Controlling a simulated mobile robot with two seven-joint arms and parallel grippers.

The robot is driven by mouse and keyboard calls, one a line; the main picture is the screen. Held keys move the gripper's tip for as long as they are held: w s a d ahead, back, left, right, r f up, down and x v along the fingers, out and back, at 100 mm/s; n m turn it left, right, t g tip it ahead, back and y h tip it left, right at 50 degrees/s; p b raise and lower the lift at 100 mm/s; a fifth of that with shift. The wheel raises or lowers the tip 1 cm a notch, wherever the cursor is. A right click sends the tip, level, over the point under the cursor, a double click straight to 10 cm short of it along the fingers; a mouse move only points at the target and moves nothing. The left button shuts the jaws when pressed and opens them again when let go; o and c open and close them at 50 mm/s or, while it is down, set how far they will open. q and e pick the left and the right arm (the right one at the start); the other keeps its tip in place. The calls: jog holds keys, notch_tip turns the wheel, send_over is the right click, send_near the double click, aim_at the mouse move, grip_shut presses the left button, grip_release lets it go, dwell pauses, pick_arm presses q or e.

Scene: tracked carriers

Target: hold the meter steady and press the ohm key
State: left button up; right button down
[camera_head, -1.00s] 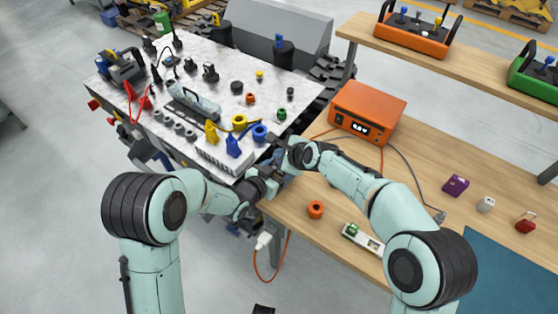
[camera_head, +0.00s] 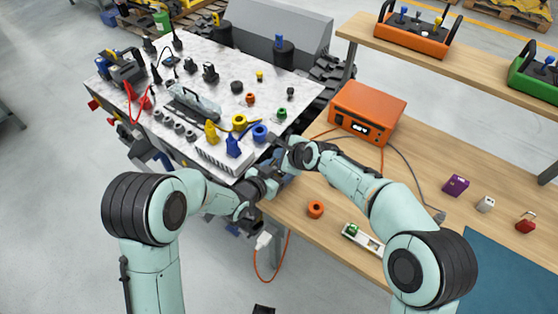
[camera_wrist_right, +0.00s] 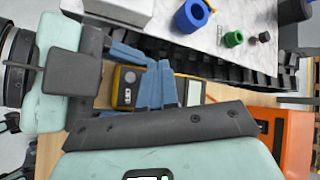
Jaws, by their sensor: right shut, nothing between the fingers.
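The meter (camera_wrist_right: 127,88) shows in the right wrist view as a yellow and dark body with a dial and a small display. Blue gripper fingers cover its middle, and the ohm key cannot be made out. My right gripper (camera_wrist_right: 166,84) is shut with nothing between its fingers, its tips over the meter; contact cannot be told. In the head view my right gripper (camera_head: 278,150) is by the carrier's near corner. My left gripper (camera_head: 268,178) is just below it.
The tracked carrier's marbled top (camera_head: 215,70) holds cable parts and a blue ring (camera_head: 260,132) near the grippers.

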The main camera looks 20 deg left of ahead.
pick_arm(q)
jog(key=shift+d, duration=0.1)
pick_arm(e)
jog(key=shift+f, duration=0.1)
jog(key=shift+f, duration=0.35)
jog(key=shift+f, duration=0.4)
dwell(0.5)
jog(key=shift+r, duration=0.85)
jog(key=shift+r, duration=0.1)
notch_tip(320, 180, up, 5)
jog(key=shift+f, duration=0.1)
dwell(0.4)
dwell(0.3)
